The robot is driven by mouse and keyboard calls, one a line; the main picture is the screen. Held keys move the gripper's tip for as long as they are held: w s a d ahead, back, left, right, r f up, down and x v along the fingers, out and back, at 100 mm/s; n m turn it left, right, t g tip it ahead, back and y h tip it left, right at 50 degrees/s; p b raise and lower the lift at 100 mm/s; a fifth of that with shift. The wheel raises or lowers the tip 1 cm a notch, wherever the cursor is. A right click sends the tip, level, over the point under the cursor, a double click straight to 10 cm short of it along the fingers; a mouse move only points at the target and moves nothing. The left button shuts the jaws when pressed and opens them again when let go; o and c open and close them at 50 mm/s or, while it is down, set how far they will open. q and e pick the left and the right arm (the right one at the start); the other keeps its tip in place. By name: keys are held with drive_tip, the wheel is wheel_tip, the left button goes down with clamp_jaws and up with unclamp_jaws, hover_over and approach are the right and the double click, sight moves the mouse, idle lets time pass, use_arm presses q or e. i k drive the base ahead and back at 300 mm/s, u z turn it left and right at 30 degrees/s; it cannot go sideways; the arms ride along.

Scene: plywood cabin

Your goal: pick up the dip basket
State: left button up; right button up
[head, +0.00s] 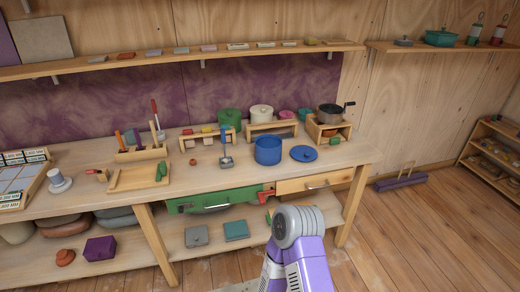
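I cannot be sure which thing is the dip basket. A small grey scoop-like tool with an upright blue handle (226,147) stands on the workbench, left of the blue pot (267,151), and may be it. Its bowl is too small to make out clearly. A dark pot with a side handle (329,114) sits on a wooden stand to the right. One of my arms, purple with a round grey joint, rises at the bottom centre in front of the bench. Neither gripper shows.
The workbench (210,181) also holds a blue lid (303,153), a wooden tool holder (140,154) and a shallow wooden tray (135,179). A green drawer (215,198) and lower shelf are below. A purple handled object (400,180) lies on the floor at right.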

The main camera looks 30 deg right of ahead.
sight(230, 165)
drive_tip(key=z, duration=0.5)
drive_tip(key=i, duration=0.95)
